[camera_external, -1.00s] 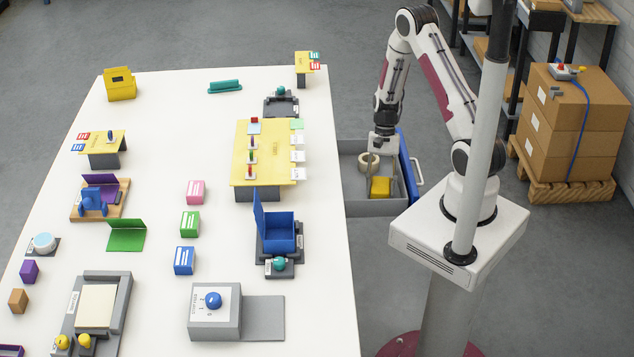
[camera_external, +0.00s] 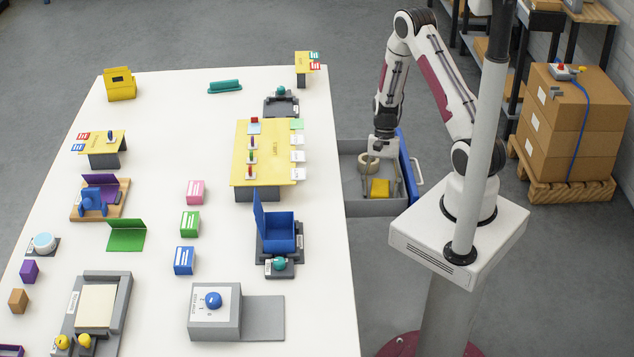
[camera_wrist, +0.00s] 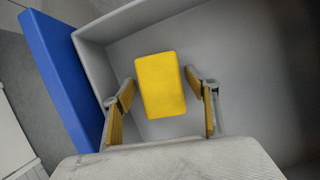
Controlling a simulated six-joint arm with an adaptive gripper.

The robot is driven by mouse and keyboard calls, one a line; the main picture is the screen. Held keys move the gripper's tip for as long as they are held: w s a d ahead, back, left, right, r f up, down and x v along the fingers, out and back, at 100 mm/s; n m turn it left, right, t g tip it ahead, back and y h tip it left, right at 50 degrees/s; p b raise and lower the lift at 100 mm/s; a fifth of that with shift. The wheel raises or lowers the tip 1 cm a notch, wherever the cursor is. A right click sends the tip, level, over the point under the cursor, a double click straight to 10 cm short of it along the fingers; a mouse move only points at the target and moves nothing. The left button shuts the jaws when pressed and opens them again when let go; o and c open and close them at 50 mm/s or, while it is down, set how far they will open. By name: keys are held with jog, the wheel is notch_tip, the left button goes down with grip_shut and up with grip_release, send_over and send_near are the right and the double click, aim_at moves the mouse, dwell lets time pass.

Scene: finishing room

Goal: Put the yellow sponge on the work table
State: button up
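The yellow sponge (camera_external: 380,188) lies flat in the open grey drawer (camera_external: 372,208) beside the work table (camera_external: 215,120). In the wrist view the sponge (camera_wrist: 161,85) is a plain yellow block on the drawer floor. My gripper (camera_external: 383,168) is inside the drawer, low over the sponge. In the wrist view my gripper (camera_wrist: 163,100) is open, with one finger at each side of the sponge and a gap on both sides. The fingers do not touch it.
The blue drawer front (camera_external: 408,165) is at the right. The white table holds a yellow stand (camera_external: 266,150), a blue open box (camera_external: 280,232) and several coloured blocks. Bare table shows left of the yellow stand.

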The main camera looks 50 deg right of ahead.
jog(key=shift+r, duration=0.15)
jog(key=shift+v, duration=4.05)
jog(key=shift+s+a+r, duration=0.1)
jog(key=shift+a+r, duration=0.05)
jog(key=shift+a, duration=0.05)
jog(key=shift+r, duration=0.5)
notch_tip(320, 180, up, 9)
jog(key=a+n+t+h, duration=0.1)
jog(key=a+n+t, duration=0.1)
jog(key=n, duration=0.1)
notch_tip(320, 180, up, 8)
jog(key=n+t+h, duration=0.1)
jog(key=n, duration=0.1)
send_over(380, 181)
jog(key=s+a, duration=0.2)
jog(key=a, duration=0.2)
jog(key=s+a+r+n+t+h, duration=0.1)
jog(key=s+a+r+n+t, duration=0.2)
jog(key=s+r, duration=0.8)
jog(key=shift+s+a+r+n+t+h, duration=0.2)
jog(key=shift+s+r+n+t+h, duration=0.25)
jog(key=shift+n+t, duration=0.85)
jog(key=shift+w+g, duration=0.3)
jog(key=shift+c, duration=0.3)
